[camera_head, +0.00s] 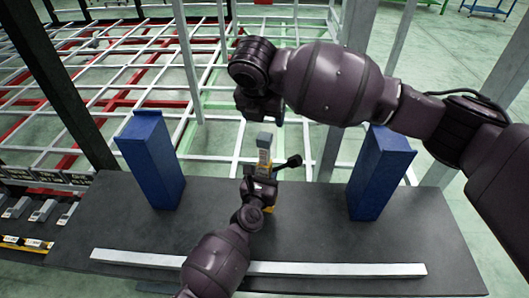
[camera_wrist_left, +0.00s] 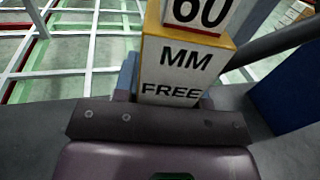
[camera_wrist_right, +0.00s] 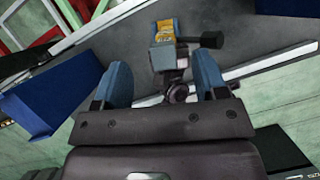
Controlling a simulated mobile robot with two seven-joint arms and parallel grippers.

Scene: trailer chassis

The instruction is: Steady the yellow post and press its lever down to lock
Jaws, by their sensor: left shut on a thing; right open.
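The yellow post (camera_head: 265,156) stands upright near the middle of the dark table, with a grey block on top. In the left wrist view the post (camera_wrist_left: 185,70) shows white labels reading "60" and "MM FREE". Its black lever (camera_head: 292,162) sticks out to the right, ending in a dark knob; it also shows in the right wrist view (camera_wrist_right: 205,41). My left gripper (camera_head: 262,183) is shut on the post from the near side. My right gripper (camera_head: 260,112) is open and empty above the post. In the right wrist view the post (camera_wrist_right: 166,28) shows beyond its spread blue fingers.
Blue blocks stand at left (camera_head: 150,160) and right (camera_head: 380,172) on the dark table (camera_head: 310,235). A pale bar (camera_head: 340,269) lies along the near edge. A white and red frame (camera_head: 110,80) fills the space behind. My right forearm crosses above the right block.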

